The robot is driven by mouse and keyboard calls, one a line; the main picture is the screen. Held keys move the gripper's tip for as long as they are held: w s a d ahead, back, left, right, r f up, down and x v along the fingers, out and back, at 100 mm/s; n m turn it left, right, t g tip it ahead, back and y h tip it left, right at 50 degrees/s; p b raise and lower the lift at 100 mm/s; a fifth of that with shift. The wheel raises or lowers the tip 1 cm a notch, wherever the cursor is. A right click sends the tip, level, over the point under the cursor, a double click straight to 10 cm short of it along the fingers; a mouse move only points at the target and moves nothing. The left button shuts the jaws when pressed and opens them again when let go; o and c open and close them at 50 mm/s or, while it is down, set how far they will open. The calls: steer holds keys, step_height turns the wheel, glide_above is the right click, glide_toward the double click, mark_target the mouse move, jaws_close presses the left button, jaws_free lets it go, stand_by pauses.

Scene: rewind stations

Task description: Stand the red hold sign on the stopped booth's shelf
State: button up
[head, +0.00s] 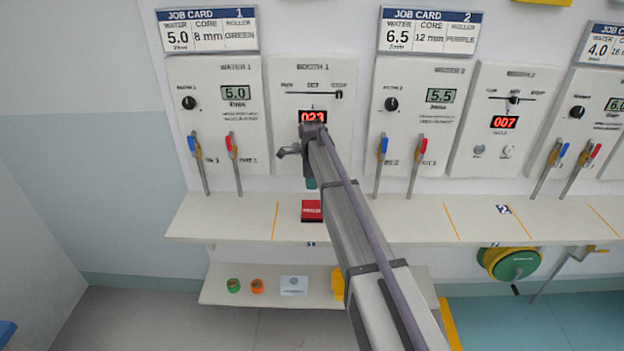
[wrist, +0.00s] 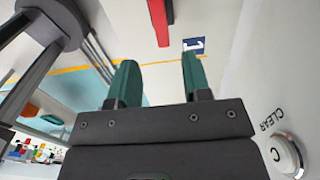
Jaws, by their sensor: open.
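The red hold sign (head: 312,211) is on the long shelf (head: 370,220) below booth 1 and appears to stand upright, its lettered face toward the head camera. In the wrist view the red sign (wrist: 160,22) shows as a narrow strip beyond the fingertips, near the blue "1" mark. My gripper (wrist: 160,80) is open, with nothing between its green fingers. In the head view my gripper (head: 311,183) is above and behind the sign, apart from it. Booth 1's panel (head: 290,75) has its slider at the STOP end; my arm hides part of the panel.
Booth 2 (head: 505,120) shows 007, its slider near the middle. Valve levers (head: 232,160) with coloured handles stick out beside the booths. A lower shelf (head: 225,295) holds green and orange rolls (head: 257,286) and a white block (head: 294,285). A crank reel (head: 512,264) hangs at right.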

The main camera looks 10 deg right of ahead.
steer(key=s+n, duration=2)
steer(key=s, duration=1.6)
steer(key=shift+s+a+n, duration=0.2)
steer(key=shift+s+n, duration=0.1)
steer(key=shift+s, duration=0.05)
steer(key=shift+f, duration=0.1)
